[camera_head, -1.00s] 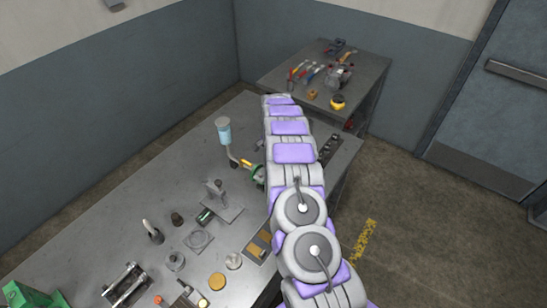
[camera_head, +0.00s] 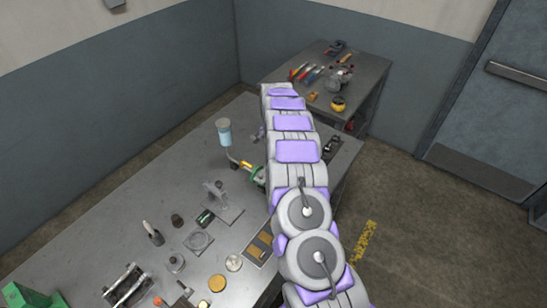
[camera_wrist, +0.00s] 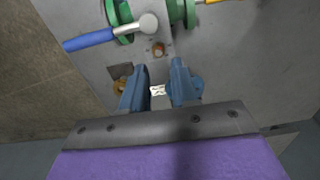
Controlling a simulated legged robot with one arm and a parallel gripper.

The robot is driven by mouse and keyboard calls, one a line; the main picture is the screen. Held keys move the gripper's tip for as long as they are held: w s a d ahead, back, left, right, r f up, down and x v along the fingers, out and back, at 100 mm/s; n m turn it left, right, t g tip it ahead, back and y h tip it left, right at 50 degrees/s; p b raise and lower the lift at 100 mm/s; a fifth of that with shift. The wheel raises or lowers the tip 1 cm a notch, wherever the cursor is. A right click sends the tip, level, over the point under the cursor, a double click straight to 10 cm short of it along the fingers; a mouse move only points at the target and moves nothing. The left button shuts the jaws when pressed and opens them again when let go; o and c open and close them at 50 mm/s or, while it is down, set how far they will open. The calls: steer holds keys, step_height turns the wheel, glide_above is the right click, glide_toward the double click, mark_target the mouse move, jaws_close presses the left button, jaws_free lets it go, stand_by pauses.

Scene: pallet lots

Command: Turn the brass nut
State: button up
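In the wrist view my gripper (camera_wrist: 158,67) is open, its two blue-grey fingers apart above a grey metal surface. A small copper-brown round piece (camera_wrist: 158,49) lies just beyond the fingertips. A brass-coloured round piece (camera_wrist: 120,87) shows beside the left finger, which partly hides it. I cannot tell which of these is the brass nut. A small white label with dark marks (camera_wrist: 157,90) shows between the fingers. In the head view my arm reaches over the bench and the gripper is hidden.
Close ahead in the wrist view are green round parts (camera_wrist: 190,12) and a blue-handled lever (camera_wrist: 90,39). In the head view the bench (camera_head: 130,210) carries several tools and fittings along the left of my arm. A second table (camera_head: 365,75) with tools stands behind.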

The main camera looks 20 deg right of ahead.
step_height(320, 180, up, 12)
steer(key=shift+r, duration=0.25)
stand_by(0.5)
